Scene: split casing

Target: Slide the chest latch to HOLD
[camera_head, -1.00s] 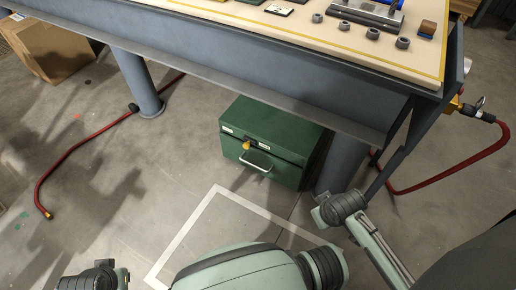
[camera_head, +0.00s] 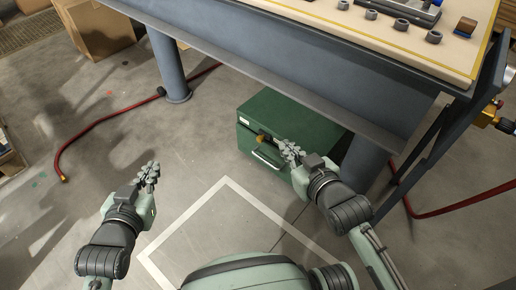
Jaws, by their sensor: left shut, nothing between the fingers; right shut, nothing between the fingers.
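The green chest (camera_head: 291,122) stands on the floor under the workbench. Its latch, with a yellow-brown knob (camera_head: 262,139), is on the front face near the lid seam, above a pale bar handle (camera_head: 267,159). The latch's marked positions are too small to read. My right gripper (camera_head: 287,148) is shut and empty, in front of the right part of the chest face and to the right of the knob in the picture. It hides part of that face; I cannot tell whether it touches. My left gripper (camera_head: 149,170) is shut and empty above open floor, well left of the chest.
The workbench (camera_head: 330,60) overhangs the chest, with a leg (camera_head: 362,163) at its right and another (camera_head: 170,70) at the left. Red hoses (camera_head: 95,124) lie on the floor. Cardboard boxes (camera_head: 100,25) stand at the back left.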

